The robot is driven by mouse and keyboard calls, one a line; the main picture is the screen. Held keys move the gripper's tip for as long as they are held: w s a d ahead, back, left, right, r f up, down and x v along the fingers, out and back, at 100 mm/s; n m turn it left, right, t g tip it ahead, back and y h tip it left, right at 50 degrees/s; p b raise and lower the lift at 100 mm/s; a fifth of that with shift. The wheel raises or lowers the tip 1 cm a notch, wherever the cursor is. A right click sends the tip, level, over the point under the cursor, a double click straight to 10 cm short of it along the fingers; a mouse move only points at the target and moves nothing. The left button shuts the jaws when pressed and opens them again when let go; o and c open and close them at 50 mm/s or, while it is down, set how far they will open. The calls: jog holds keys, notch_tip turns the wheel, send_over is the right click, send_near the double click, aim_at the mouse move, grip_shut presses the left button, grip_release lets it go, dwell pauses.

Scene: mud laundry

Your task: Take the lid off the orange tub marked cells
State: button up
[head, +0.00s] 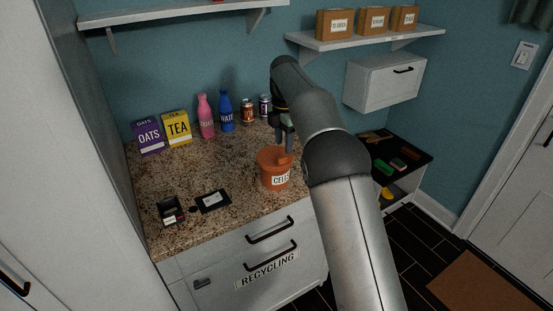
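The orange tub marked cells (274,180) stands upright on the speckled countertop, near its front right part. Its orange lid (270,155) is on top, with a raised orange handle (285,158). My gripper (285,146) points down directly over the lid, with its fingers at or just above the handle. The view is too small to tell whether the fingers touch the handle or how far apart they are. My arm covers the area to the right of the tub.
Behind the tub stand a purple oats box (149,138), a yellow tea box (177,129), a pink bottle (206,117), a blue bottle (227,112) and two cans. A black device (171,211) and a dark flat item (212,201) lie left of the tub. Wall shelves hang above.

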aim_at(283, 157)
jog(key=f, duration=0.5)
jog(key=shift+s+p, duration=0.25)
jog(key=shift+p, duration=0.05)
jog(key=shift+r, duration=0.1)
grip_shut()
jog(key=shift+r, duration=0.1)
